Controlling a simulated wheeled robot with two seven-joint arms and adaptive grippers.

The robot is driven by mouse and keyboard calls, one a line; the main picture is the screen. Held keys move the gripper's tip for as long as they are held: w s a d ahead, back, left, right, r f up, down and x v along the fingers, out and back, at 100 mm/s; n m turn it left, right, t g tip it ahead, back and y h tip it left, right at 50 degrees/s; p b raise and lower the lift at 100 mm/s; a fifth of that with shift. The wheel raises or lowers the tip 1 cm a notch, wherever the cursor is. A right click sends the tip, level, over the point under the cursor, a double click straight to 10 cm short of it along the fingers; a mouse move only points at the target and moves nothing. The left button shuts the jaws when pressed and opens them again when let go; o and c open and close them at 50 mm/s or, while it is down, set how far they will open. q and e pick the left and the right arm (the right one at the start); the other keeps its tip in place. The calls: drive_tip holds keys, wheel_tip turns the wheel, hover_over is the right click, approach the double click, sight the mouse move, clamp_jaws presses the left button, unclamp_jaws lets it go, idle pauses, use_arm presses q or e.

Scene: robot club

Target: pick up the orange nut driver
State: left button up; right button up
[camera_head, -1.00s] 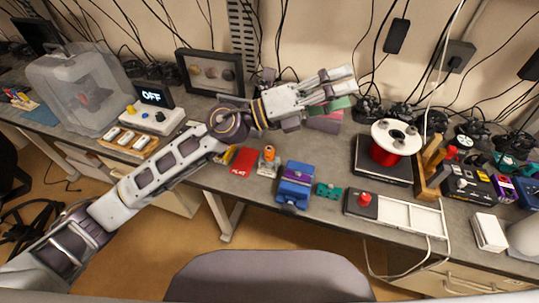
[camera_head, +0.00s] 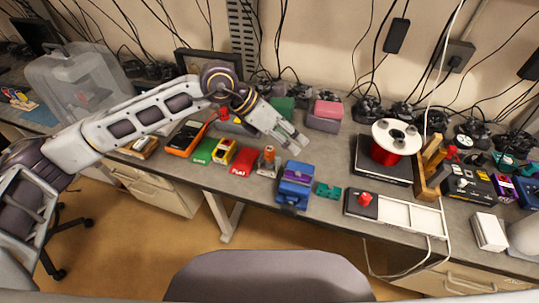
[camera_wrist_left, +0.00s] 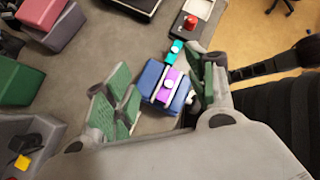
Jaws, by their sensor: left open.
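An orange-topped upright thing with a grey lower part (camera_head: 268,157), which looks like the orange nut driver, stands near the front of the bench in the head view. It is too small to make out fully. My left gripper (camera_head: 292,138) is above the bench, just behind and to the right of it, apart from it. In the left wrist view my left gripper (camera_wrist_left: 156,84) has its green-padded fingers spread, with nothing held. The orange thing does not show in that view. My right gripper is out of view.
A blue vise (camera_head: 295,183) with a purple piece stands right of the orange-topped thing; it also shows beyond the fingers in the wrist view (camera_wrist_left: 153,78). A red card (camera_head: 243,161) lies to its left. A pink box (camera_head: 325,112) and green box (camera_head: 284,103) stand behind.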

sight(268, 148)
use_arm(q)
drive_tip(key=w+a+t+y, duration=0.1)
drive_tip(key=w+a+y, duration=0.1)
drive_tip(key=a, duration=0.3)
drive_tip(key=w+a+f+y, duration=0.1)
drive_tip(key=w+a+y, duration=0.1)
drive_tip(key=a, duration=0.3)
drive_tip(key=shift+w+f+t+y, duration=0.15)
drive_tip(key=shift+w+t+y, duration=0.25)
drive_tip(key=shift+w, duration=0.45)
drive_tip(key=p+x, duration=0.1)
drive_tip(key=x, duration=0.6)
drive_tip(key=shift+d+f, duration=0.15)
drive_tip(key=shift+f, duration=0.05)
drive_tip(key=shift+w+d+f+p, duration=0.1)
drive_tip(key=shift+d+f+p, duration=0.15)
drive_tip(key=shift+f, duration=0.3)
